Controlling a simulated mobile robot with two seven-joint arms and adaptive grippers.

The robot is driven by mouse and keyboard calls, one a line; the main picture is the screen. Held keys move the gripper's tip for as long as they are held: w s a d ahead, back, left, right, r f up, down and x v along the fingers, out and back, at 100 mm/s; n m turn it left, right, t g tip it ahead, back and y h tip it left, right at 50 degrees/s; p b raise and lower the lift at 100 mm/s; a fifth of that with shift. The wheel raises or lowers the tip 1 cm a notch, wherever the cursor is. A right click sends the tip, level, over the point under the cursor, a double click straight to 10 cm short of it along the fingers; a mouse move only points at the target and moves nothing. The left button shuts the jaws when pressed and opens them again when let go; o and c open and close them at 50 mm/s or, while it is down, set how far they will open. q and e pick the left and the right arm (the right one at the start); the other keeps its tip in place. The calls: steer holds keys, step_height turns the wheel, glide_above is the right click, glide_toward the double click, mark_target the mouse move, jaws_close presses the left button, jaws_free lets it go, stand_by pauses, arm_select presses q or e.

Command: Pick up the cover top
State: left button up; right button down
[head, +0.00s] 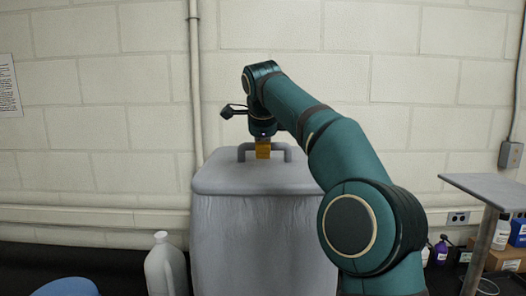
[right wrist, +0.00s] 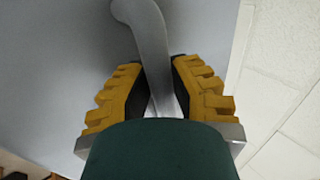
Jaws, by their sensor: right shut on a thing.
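The cover top (head: 225,183) is a flat grey lid with a raised bar handle (head: 243,150), resting on a tall grey bin (head: 262,245) in the head view. My right gripper (head: 263,152) reaches down onto the middle of the handle. In the right wrist view, the yellow fingers of my right gripper (right wrist: 158,90) sit on both sides of the grey handle (right wrist: 147,35) and are shut on it. The lid's surface (right wrist: 50,60) fills the left of that view. My left gripper is not in view.
A grey jug (head: 165,268) stands left of the bin. A blue rounded object (head: 66,287) is at the bottom left. A grey table (head: 490,188) stands at the right, with bottles (head: 501,232) and boxes beyond it. A pale block wall (head: 110,110) with a vertical pipe (head: 195,80) is close behind.

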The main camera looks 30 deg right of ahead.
steer(key=shift+r, duration=1.45)
steer(key=shift+s+a+b, duration=0.25)
steer(key=shift+s+b, duration=0.05)
steer(key=shift+b, duration=0.05)
steer(key=b, duration=0.5)
glide_above(262, 173)
steer(key=shift+w+f, duration=0.1)
steer(key=shift+f, duration=0.1)
steer(key=s+a+b, duration=0.2)
steer(key=s+a, duration=0.3)
steer(key=s, duration=0.3)
steer(key=shift+s+r, duration=0.2)
steer(key=c, duration=1.4)
jaws_free()
steer(key=shift+c, duration=0.2)
jaws_close()
